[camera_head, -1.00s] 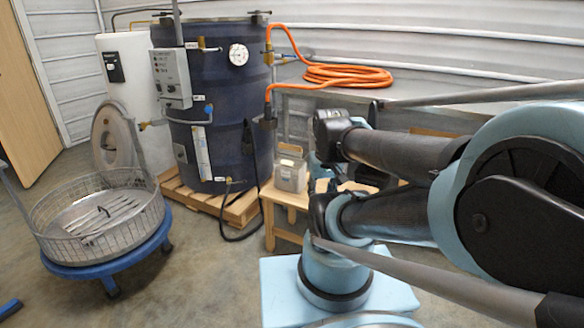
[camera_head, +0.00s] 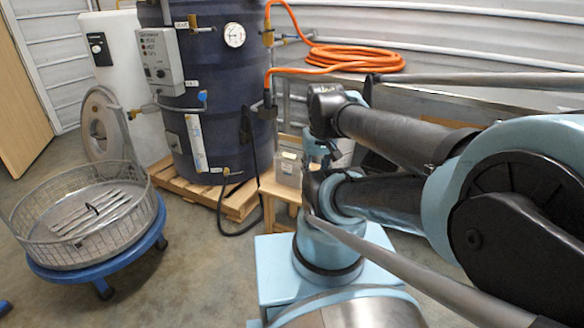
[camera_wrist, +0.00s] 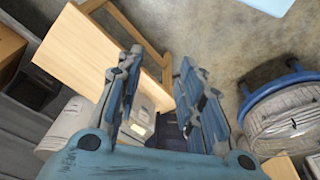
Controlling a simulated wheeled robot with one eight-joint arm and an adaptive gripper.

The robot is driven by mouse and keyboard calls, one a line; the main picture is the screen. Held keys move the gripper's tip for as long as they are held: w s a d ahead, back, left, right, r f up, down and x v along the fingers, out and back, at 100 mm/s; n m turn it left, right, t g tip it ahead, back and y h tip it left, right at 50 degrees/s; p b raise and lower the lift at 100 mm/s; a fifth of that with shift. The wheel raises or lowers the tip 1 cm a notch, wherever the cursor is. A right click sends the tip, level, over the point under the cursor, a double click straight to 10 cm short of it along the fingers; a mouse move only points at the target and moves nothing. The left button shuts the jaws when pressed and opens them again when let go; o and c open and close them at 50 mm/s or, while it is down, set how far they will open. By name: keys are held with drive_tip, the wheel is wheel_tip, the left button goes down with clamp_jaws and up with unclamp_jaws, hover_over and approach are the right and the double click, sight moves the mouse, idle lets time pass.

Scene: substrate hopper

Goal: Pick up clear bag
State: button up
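I cannot clearly make out a clear bag. A grey, box-like container with a pale label (camera_head: 288,168) stands on the small wooden stool (camera_head: 268,186), partly behind my arm in the head view. It also shows in the wrist view (camera_wrist: 143,118), beyond and between my fingers. A whitish rounded thing (camera_head: 343,153) shows behind my arm; whether it is a bag I cannot tell. My gripper (camera_wrist: 160,75) is open and empty in the wrist view, its two fingers apart above the stool. In the head view its fingers are hard to make out.
A dark blue drum (camera_head: 212,95) stands on a wooden pallet (camera_head: 236,202). A wire basket (camera_head: 38,222) sits on a blue wheeled stand (camera_head: 130,258) at left. An orange hose (camera_head: 365,60) is coiled behind. Floor between stand and stool is mostly clear.

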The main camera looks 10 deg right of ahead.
drive_tip(key=w+r+n+y, duration=0.1)
drive_tip(key=w+r+n, duration=0.3)
drive_tip(key=w, duration=0.5)
drive_tip(key=n+y, duration=0.3)
drive_tip(key=n, duration=0.3)
hover_over(293, 139)
drive_tip(key=s+d, duration=0.3)
drive_tip(key=d, duration=0.1)
drive_tip(key=f, duration=0.1)
drive_tip(key=x, duration=1.1)
drive_tip(key=shift+w+d+f, duration=0.25)
drive_tip(key=shift+d+f, duration=0.05)
drive_tip(key=shift+f, duration=0.05)
drive_tip(key=x, duration=0.4)
drive_tip(key=shift+w+d, duration=0.25)
drive_tip(key=shift+w+a+f, duration=0.1)
drive_tip(key=shift+a+f, duration=0.05)
drive_tip(key=shift+f, duration=0.4)
drive_tip(key=shift+f, duration=0.25)
